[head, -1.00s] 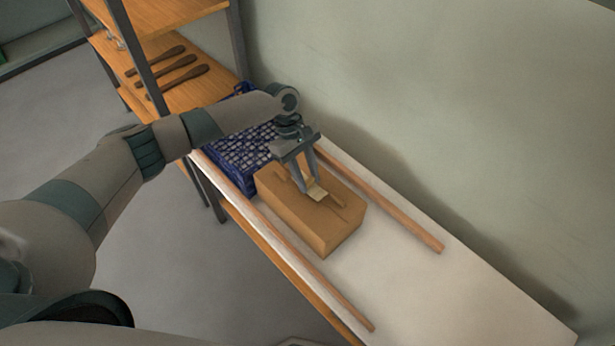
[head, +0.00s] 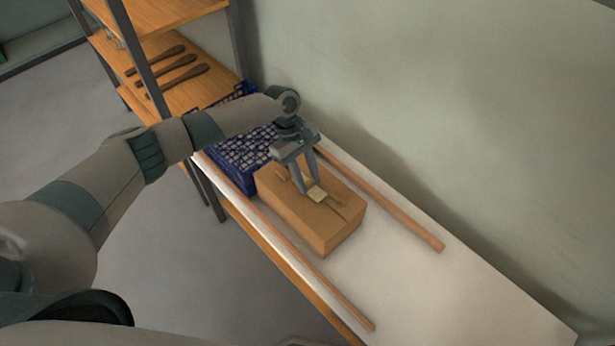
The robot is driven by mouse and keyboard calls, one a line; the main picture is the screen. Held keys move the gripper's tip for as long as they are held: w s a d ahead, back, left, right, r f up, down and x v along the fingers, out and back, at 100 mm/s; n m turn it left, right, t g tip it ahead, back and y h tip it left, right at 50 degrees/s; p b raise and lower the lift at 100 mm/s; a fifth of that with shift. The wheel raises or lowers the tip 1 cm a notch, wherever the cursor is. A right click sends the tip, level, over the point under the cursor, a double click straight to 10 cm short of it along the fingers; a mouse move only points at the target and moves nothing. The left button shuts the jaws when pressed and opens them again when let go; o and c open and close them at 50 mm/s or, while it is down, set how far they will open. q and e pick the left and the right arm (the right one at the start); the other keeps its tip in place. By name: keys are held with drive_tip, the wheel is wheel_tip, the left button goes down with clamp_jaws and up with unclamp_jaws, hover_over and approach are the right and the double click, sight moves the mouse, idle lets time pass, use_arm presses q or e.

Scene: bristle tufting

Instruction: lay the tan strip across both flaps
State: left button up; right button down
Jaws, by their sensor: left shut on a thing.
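A tan cardboard box (head: 324,234) stands on the pale bench top between two wooden rails. Its top is closed by two flaps (head: 292,206), with a dark seam running lengthwise between them. My left gripper (head: 309,189) points down over the middle of the box top. It is shut on a small pale tan strip (head: 317,195), which shows at its fingertips at or just above the seam. I cannot tell whether the strip touches the flaps. The fingers hide part of the strip and of the seam. My right gripper is not in view.
A blue crate (head: 233,176) with many small pieces stands just behind the box. Wooden rails (head: 402,220) (head: 310,272) run along both sides of the bench. A shelf with brushes or handles (head: 180,73) is at the upper left. The bench's near right end (head: 450,300) is clear.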

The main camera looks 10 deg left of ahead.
use_arm(q)
drive_tip(key=shift+f, duration=0.1)
drive_tip(key=o, duration=1.1)
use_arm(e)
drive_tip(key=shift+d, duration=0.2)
use_arm(q)
drive_tip(key=b+v, duration=0.3)
drive_tip(key=v, duration=1.4)
drive_tip(key=shift+r, duration=0.25)
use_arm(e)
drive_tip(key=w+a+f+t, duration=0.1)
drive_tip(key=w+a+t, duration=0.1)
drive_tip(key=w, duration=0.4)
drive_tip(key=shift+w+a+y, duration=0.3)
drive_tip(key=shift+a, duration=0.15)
